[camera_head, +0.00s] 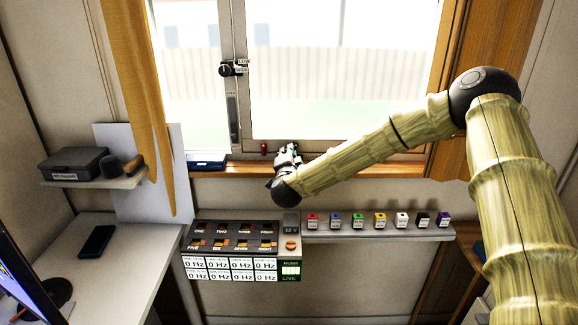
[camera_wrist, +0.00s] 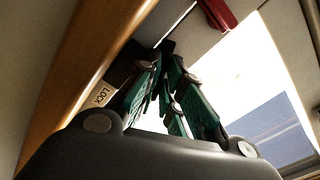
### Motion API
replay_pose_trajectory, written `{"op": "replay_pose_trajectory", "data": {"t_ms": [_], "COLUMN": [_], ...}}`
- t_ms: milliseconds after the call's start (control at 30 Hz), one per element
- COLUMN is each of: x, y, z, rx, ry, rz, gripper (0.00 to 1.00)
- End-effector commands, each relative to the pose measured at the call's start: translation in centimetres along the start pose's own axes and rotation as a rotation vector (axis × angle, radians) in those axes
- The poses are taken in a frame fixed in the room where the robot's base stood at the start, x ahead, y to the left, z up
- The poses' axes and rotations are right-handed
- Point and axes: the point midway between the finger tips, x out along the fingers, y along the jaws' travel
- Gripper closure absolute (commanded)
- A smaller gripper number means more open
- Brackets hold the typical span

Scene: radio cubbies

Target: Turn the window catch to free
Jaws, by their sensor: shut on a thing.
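My gripper (camera_head: 287,153) is at the bottom edge of the window, above the wooden sill. In the wrist view its green-padded fingers (camera_wrist: 172,75) are closed together on the window catch, a small dark piece (camera_wrist: 124,64) by the frame. The fingers hide most of the catch, so its exact angle cannot be told. A pale label reading LOCK (camera_wrist: 100,94) sits beside it, left of the fingers. In the head view my gripper covers the catch. A red piece (camera_head: 263,149) stands just left of my gripper, and it also shows at the top of the wrist view (camera_wrist: 216,12).
A black knob with small labels (camera_head: 226,69) is on the window's upright. Below my gripper are a panel of numbered slots (camera_head: 232,225) and a shelf (camera_head: 385,231) with several coloured blocks. A curtain (camera_head: 143,80) hangs at left, beside a small shelf holding a dark box (camera_head: 73,163).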

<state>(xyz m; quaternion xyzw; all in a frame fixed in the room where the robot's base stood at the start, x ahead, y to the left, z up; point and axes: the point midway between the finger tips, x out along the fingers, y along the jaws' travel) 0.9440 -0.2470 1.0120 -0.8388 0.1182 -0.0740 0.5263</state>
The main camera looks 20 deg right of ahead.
Motion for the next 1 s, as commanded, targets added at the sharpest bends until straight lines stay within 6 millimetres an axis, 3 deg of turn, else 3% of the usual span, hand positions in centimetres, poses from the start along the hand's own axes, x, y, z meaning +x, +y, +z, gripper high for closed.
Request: {"op": "replay_pose_trajectory", "data": {"t_ms": [500,1000], "x": [0.0,0.0], "y": [-0.5,-0.9], "z": [-0.2,-0.3], "rx": [0.375,0.467], "ry": [0.003,0.003], "rz": [0.001,0.002], "gripper": [1.0,1.0]}}
